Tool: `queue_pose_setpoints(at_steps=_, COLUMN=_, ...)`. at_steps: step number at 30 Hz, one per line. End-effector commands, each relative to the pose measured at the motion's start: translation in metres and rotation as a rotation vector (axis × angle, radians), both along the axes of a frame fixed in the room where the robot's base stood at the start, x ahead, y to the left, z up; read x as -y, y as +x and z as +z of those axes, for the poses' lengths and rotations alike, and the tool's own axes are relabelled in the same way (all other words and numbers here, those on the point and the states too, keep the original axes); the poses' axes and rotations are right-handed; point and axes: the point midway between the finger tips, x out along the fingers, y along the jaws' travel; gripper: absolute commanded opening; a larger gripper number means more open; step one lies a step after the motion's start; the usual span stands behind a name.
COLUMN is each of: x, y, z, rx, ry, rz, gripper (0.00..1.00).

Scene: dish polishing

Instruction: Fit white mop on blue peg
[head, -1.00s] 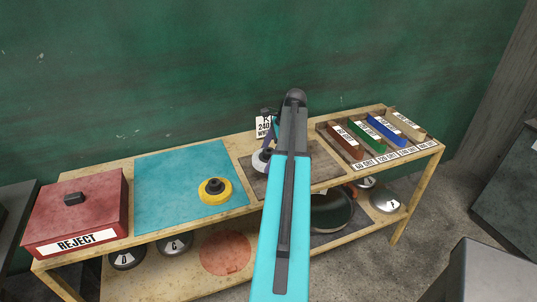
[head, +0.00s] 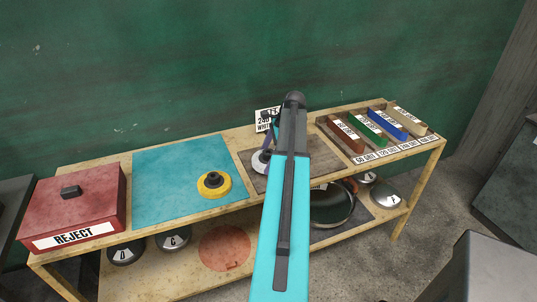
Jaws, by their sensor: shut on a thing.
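The white mop (head: 259,163), a pale round pad with a dark hub, shows in part just left of my arm, over the brown mat (head: 315,155). My gripper (head: 267,148) is mostly hidden behind my cyan arm. The little that shows is at the mop's hub, and it is shut on the mop. Whether the mop touches the mat I cannot tell. A narrow bluish-purple piece shows beside the arm above the mop; I cannot tell whether it is the blue peg. No other blue peg is visible.
A yellow mop (head: 214,185) lies on the turquoise mat (head: 160,190). The red REJECT box (head: 100,205) stands at the left end. Grit bars fill a tray (head: 350,154) at right. A lettered card (head: 268,118) stands behind. Lidded pans are on the lower shelf.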

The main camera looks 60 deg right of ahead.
Motion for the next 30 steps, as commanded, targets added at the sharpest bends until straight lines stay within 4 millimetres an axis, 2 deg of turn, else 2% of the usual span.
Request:
queue_pose_setpoints(at_steps=15, x=0.000, y=0.001, z=-0.017, rx=0.000, ry=0.000, rz=0.001, gripper=0.67)
queue_pose_setpoints(at_steps=28, x=0.000, y=0.001, z=-0.019, rx=0.000, ry=-0.001, rz=0.002, gripper=0.67)
queue_pose_setpoints(at_steps=29, x=-0.001, y=0.001, z=-0.019, rx=0.000, ry=-0.001, rz=0.002, gripper=0.99)
queue_pose_setpoints(at_steps=30, x=-0.001, y=0.001, z=-0.019, rx=0.000, ry=-0.001, rz=0.002, gripper=1.00)
